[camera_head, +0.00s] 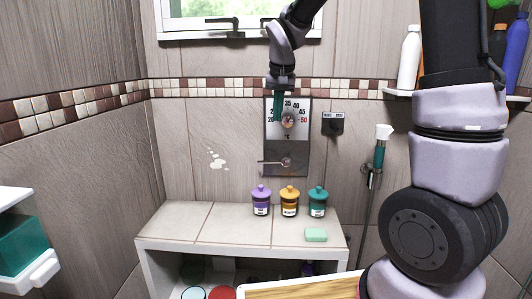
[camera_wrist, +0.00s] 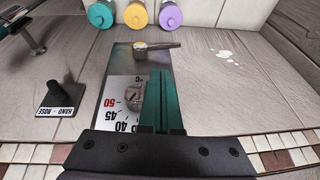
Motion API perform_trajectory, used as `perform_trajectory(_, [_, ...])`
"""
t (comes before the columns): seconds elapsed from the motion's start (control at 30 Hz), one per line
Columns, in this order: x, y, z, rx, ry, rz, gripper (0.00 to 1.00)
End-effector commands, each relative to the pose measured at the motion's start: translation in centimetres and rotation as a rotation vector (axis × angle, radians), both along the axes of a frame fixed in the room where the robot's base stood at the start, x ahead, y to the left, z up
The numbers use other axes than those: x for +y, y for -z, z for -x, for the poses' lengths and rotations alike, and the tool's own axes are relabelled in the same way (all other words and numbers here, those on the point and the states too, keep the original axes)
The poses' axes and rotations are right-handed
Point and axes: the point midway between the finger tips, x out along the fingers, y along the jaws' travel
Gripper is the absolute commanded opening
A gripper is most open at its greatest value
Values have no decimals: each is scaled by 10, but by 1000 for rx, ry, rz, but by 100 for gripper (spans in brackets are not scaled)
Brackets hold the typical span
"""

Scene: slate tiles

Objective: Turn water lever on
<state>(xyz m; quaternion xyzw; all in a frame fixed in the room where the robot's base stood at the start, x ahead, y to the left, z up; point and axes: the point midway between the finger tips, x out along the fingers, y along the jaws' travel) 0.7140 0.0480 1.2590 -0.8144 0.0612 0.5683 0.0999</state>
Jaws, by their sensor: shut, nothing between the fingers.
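The shower panel (camera_head: 300,140) is a metal plate on the back wall with a temperature dial (camera_head: 288,120) at its upper part. Below the dial, the water lever (camera_head: 275,162) lies horizontal, its handle pointing left. In the wrist view, which is upside down, the lever (camera_wrist: 157,46) shows near the far end of the panel, its handle pointing right. My gripper (camera_head: 277,118) is in front of the panel's upper left, above the lever and apart from it. Its green fingers (camera_wrist: 158,80) are shut together and empty, and they partly cover the dial in the wrist view.
A hand/rose switch (camera_head: 334,123) is right of the panel. A hand shower (camera_head: 380,145) hangs further right. Purple, yellow and teal jars (camera_head: 289,200) and a green soap (camera_head: 316,235) stand on the tiled bench (camera_head: 200,220) below. Bottles stand on a shelf at right.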

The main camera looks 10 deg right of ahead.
Motion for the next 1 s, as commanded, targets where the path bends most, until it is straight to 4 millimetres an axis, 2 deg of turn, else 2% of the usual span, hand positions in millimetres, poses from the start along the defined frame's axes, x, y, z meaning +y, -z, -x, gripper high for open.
perform_trajectory(0.1, [17,18,-17,12,-13,25,0])
perform_trajectory(0.23, [26,27,-26,16,-19,38,0])
perform_trajectory(0.77, [28,35,-30,19,-20,42,0])
perform_trajectory(0.87, [27,48,-34,20,-19,42,0])
perform_trajectory(1.0, [26,75,-43,22,-20,44,0])
